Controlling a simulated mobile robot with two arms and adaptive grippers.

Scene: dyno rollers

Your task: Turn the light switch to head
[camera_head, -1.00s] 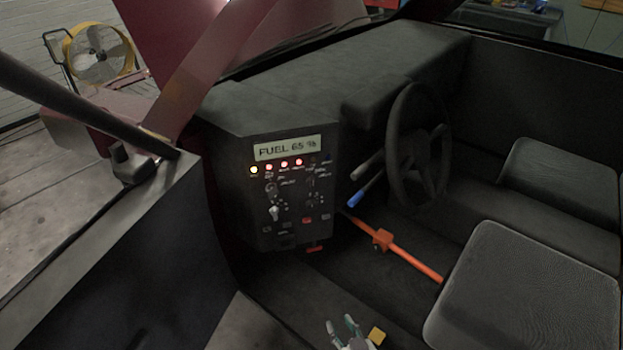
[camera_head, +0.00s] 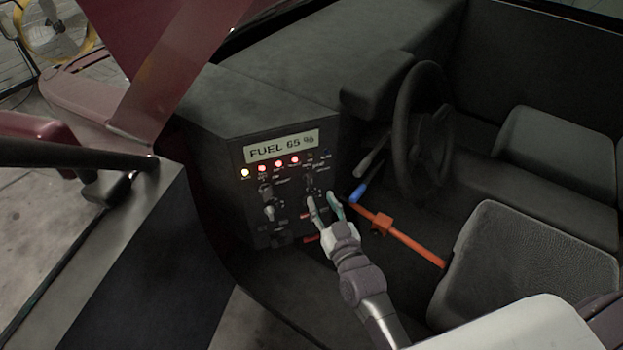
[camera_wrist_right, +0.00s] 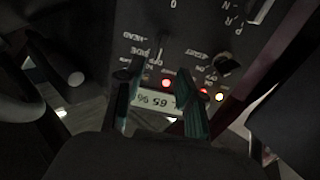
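The dashboard panel (camera_head: 290,228) carries the switches. In the head view, the dark rotary light switch (camera_head: 310,184) is on the right side of the panel, below the row of lamps. The wrist view shows the panel upside down, with the labels "HEAD" and "SIDE" around the light switch (camera_wrist_right: 158,56); its pointer direction is too dark to tell. My right gripper (camera_head: 324,204) is just in front of and below the switch. Its fingers are apart, and in the wrist view the gripper (camera_wrist_right: 154,84) has nothing clearly held between them. Contact cannot be told. My left gripper is out of view.
Another dark knob (camera_wrist_right: 228,64) and a white-tipped key-like switch (camera_head: 269,212) are on the panel. The display (camera_head: 282,146) reads "FUEL 65 %". A steering wheel (camera_head: 420,130), a blue-tipped lever (camera_head: 358,192) and an orange bar (camera_head: 410,248) lie to the right.

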